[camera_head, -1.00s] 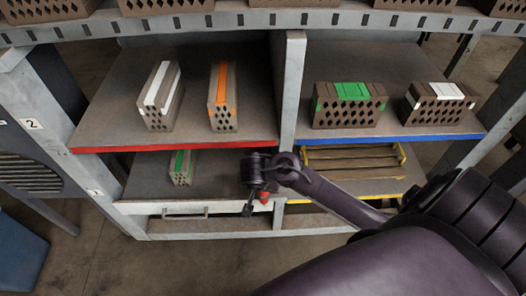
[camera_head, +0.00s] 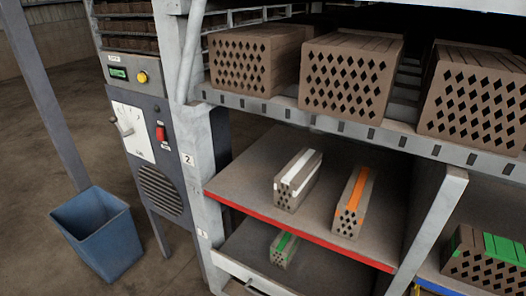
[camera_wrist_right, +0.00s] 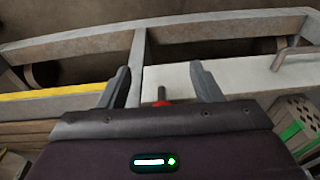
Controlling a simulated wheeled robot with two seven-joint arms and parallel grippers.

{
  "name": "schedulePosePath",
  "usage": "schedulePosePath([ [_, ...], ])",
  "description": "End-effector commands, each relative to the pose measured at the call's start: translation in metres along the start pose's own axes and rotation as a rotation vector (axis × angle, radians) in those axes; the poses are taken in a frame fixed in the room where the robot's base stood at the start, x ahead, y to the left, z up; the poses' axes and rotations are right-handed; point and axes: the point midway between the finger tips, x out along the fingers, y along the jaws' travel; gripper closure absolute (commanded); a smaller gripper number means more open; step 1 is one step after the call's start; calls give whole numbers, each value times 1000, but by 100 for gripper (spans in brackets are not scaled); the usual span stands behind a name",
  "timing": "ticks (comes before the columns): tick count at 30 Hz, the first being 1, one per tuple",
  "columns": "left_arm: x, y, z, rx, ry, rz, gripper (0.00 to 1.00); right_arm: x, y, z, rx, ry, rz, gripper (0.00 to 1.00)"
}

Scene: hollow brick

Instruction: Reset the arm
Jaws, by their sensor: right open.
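My right gripper (camera_wrist_right: 162,88) shows in the right wrist view with its two fingers apart and nothing between them. It faces the shelf's lower frame (camera_wrist_right: 205,72), and a small red thing (camera_wrist_right: 161,95) shows behind the gap, too small to name. A green-marked hollow brick (camera_wrist_right: 298,122) is at the right of that view, apart from the fingers. Neither arm shows in the head view, and my left gripper is in no view.
Bricks with a white stripe (camera_head: 298,178) and an orange stripe (camera_head: 353,200) stand on the red-edged shelf (camera_head: 240,180). The green-striped brick (camera_head: 284,249) is below. Large bricks (camera_head: 350,75) line the top. A control box (camera_head: 150,140) and blue bin (camera_head: 98,235) stand left.

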Motion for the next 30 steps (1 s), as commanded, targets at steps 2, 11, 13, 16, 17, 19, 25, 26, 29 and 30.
schedulePosePath([
  [2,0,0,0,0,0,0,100,53,15,44,-92,-71,-36,41],
  [11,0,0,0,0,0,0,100,171,97,209,-499,-101,-99,41],
  [13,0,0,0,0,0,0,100,182,116,242,-589,-95,-92,41],
  [16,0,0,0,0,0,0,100,188,136,276,-690,-86,-80,41],
  [17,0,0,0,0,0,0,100,189,140,283,-714,-85,-78,41],
  [19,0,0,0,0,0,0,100,190,147,294,-753,-81,-72,41],
  [25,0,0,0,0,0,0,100,191,151,301,-782,-77,-70,41],
  [26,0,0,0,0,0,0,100,191,151,301,-782,-77,-69,41],
  [29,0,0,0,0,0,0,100,191,151,301,-781,-78,-70,41],
  [30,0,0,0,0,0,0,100,191,151,301,-781,-78,-70,41],
])
